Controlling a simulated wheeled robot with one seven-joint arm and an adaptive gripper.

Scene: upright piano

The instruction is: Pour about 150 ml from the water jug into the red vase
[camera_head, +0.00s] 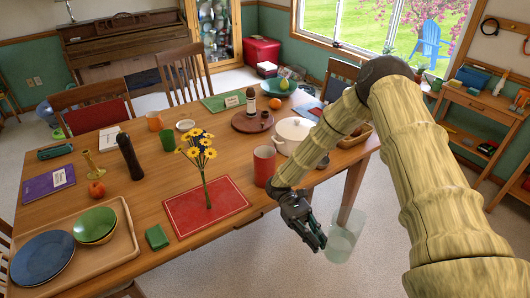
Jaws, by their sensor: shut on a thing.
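The clear water jug (341,238) is off the table's front right edge, over the floor, and looks upright or slightly tilted. Pale water shows in its lower part. My gripper (318,238) is shut on the jug's left side; its fingers hide part of that side. The red vase (264,167), a plain red cylinder, stands upright on the table near the front edge, up and left of my gripper. The inside of the vase is too small to judge.
Yellow flowers (199,150) stand on a red mat (228,207) left of the vase. A white pot (291,137) is close behind the vase, to the right. A tray (116,246) with plates and bowls is at the front left. Chairs stand behind the wooden table (235,155).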

